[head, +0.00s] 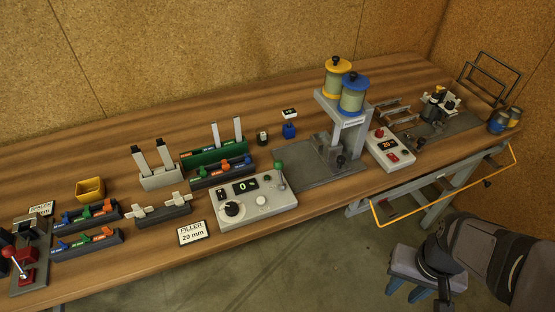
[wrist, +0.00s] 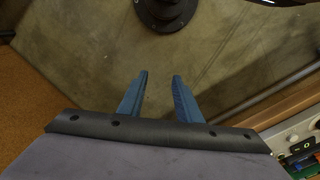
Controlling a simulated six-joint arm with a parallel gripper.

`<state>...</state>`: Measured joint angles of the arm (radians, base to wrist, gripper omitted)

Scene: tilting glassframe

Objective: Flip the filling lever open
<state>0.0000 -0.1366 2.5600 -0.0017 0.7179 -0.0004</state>
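A grey control box (head: 245,203) stands near the front edge of the table in the head view. It has a display reading 0, a black knob and an upright lever with a green knob (head: 279,166) at its right rear. A filling stand (head: 343,108) with a yellow-lidded and a blue-lidded tank is right of it, with dark knobs low at its front. I cannot tell for sure which lever is the filling lever. My gripper (wrist: 161,76) is open and empty, its blue fingers apart over the floor. In the head view it hangs at lower right, off the table and away from both.
A yellow rail (head: 445,196) runs along the table's front there, between my arm and the table.

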